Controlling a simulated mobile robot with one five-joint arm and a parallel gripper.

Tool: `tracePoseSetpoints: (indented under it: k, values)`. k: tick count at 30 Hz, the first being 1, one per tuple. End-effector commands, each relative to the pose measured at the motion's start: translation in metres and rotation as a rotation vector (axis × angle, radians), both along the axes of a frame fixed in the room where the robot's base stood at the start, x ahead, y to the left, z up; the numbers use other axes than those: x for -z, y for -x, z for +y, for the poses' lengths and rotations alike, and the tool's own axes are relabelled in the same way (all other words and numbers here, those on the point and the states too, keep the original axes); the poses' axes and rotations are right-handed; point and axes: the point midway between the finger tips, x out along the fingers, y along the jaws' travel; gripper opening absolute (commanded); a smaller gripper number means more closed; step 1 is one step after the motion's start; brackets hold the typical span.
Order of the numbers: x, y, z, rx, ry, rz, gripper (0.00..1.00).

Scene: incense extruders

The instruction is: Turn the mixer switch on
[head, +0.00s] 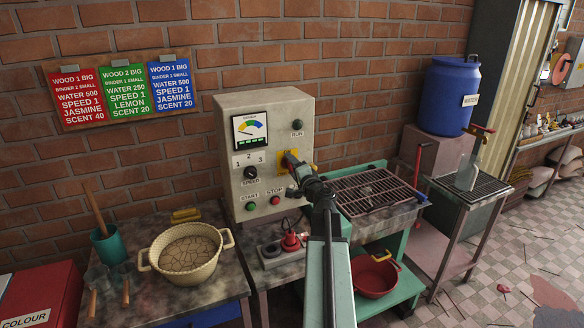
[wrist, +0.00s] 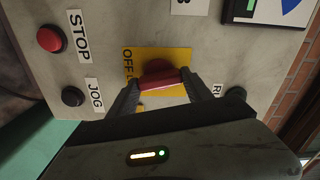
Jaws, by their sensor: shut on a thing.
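The mixer switch is a red rotary knob (wrist: 162,77) on a yellow plate (wrist: 182,56) marked OFF, seen close up in the wrist view. My gripper (wrist: 161,88) has one dark finger on each side of the knob and is shut on it. In the head view my gripper (head: 297,173) reaches the front of the grey control box (head: 226,140), and the yellow plate (head: 285,160) shows only partly behind it. The knob itself is hidden there. Part of the plate's lettering is covered, so the knob's exact setting is hard to tell.
On the box, a red STOP button (wrist: 51,39) and a black JOG button (wrist: 72,97) sit near the switch. A basket-like pot (head: 188,252) stands on the bench at left. A metal grate (head: 372,190) lies right of the box; a blue barrel (head: 449,95) stands beyond.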

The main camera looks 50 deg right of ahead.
Motion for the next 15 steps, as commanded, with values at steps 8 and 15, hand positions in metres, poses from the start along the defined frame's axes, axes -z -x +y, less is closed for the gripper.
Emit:
tracePoseSetpoints:
  k: [8, 15]
  values:
    - [0.0014, 0.0, 0.0015, -0.003, -0.154, -0.061, 0.18]
    - [0.0016, 0.0001, 0.0017, -0.004, -0.221, -0.088, 0.18]
